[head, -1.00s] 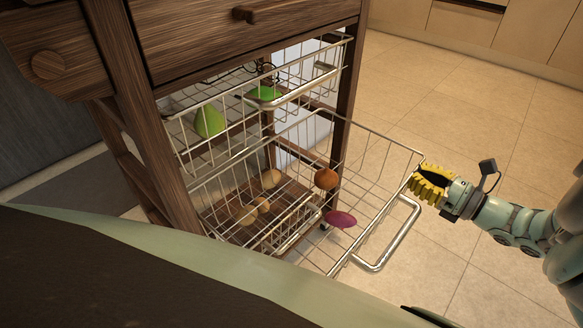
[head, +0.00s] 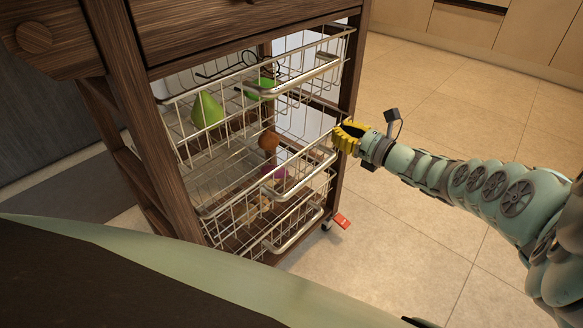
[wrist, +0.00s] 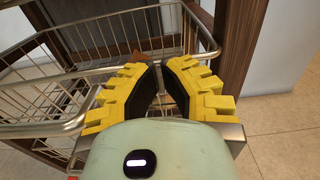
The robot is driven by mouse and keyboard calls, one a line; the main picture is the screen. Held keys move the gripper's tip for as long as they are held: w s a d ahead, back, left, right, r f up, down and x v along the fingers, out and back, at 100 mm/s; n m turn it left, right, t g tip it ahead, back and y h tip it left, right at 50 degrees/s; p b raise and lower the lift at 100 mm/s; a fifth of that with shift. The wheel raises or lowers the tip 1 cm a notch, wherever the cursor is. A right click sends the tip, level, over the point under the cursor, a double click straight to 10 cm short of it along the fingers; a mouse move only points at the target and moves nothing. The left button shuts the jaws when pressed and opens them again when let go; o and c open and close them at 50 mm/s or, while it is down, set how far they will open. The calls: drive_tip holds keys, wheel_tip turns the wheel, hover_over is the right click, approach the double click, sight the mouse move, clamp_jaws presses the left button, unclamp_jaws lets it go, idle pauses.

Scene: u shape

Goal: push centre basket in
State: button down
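The centre basket (head: 222,186) is a silver wire basket in the middle of the wooden cart, with a thick bar handle (head: 299,166) at its front. A brown-orange round item (head: 268,140) and a magenta item (head: 273,172) show through the wires. My gripper (head: 337,137), with yellow ribbed fingers and black pads, is beside the right end of the basket's front. In the wrist view my gripper (wrist: 160,64) points at the basket's wire rim (wrist: 110,69). A narrow gap shows between its fingertips, and nothing is held. Whether the fingers touch the wire is unclear.
The upper wire basket (head: 305,79) holds a green pear-shaped item (head: 207,110) and another green item (head: 260,88). The lower basket (head: 290,230) is under the centre one. A cart leg (head: 348,100) stands near my gripper. Tiled floor (head: 420,240) is clear at right.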

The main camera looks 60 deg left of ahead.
drive_tip(key=shift+b+x, duration=0.4)
drive_tip(key=shift+x, duration=0.6)
drive_tip(key=shift+d, duration=0.15)
drive_tip(key=p+v, duration=0.7)
drive_tip(key=v, duration=0.7)
drive_tip(key=shift+w+p, duration=0.15)
drive_tip(key=shift+p, duration=0.4)
